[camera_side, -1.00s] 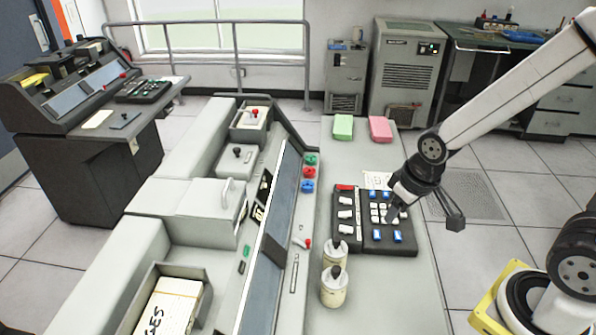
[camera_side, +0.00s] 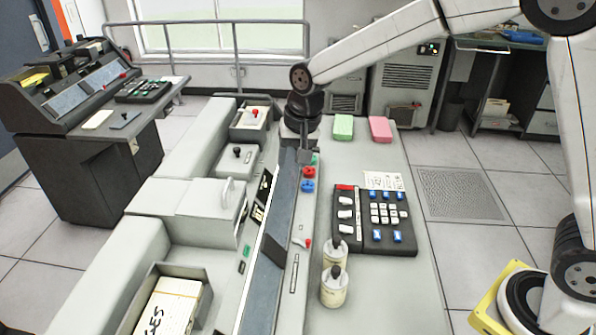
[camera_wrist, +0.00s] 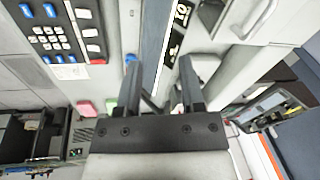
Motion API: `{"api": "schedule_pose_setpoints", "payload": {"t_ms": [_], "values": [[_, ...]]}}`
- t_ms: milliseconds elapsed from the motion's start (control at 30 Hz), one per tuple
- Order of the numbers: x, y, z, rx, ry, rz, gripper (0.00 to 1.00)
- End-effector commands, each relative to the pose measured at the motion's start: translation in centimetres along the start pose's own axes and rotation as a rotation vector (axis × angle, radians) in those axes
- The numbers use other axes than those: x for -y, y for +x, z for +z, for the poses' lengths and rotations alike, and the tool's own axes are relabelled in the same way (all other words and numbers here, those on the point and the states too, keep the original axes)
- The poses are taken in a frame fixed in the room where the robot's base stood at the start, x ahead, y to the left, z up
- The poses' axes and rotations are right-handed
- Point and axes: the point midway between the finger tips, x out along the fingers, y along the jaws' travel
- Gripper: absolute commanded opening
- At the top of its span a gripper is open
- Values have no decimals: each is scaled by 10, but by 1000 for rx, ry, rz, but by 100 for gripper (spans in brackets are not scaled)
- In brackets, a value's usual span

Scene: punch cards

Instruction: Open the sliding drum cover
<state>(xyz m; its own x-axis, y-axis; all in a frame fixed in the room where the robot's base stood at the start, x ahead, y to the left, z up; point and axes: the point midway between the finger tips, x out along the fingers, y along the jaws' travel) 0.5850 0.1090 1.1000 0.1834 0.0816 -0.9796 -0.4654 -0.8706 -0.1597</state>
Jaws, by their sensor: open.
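The pale grey cover (camera_side: 200,197) with a raised loop handle (camera_side: 228,191) sits on the machine at centre left; I take it as the drum cover, and it looks shut. The handle (camera_wrist: 260,18) shows at top right in the wrist view. My gripper (camera_side: 304,154) points down over the far end of the long blue-grey strip (camera_side: 281,205), to the right of and behind the cover. In the wrist view my gripper (camera_wrist: 158,78) has its two fingers apart, with nothing held between them. The fingers are clear of the handle.
A black keypad (camera_side: 384,215) and two cream cylinders (camera_side: 334,290) stand to the right. Knobbed boxes (camera_side: 237,157) lie behind the cover, and a card hopper (camera_side: 205,312) in front.

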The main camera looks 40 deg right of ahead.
Motion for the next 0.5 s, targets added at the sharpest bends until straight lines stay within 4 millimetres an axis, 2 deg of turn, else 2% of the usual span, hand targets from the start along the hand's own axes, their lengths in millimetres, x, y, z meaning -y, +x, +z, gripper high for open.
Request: {"api": "schedule_pose_setpoints", "payload": {"t_ms": [33,300,500], "values": [[14,0,-4,5,25,-4,50],[78,-6,-14,41,181,-15,50],[111,-10,-15,62,264,-17,50]]}}
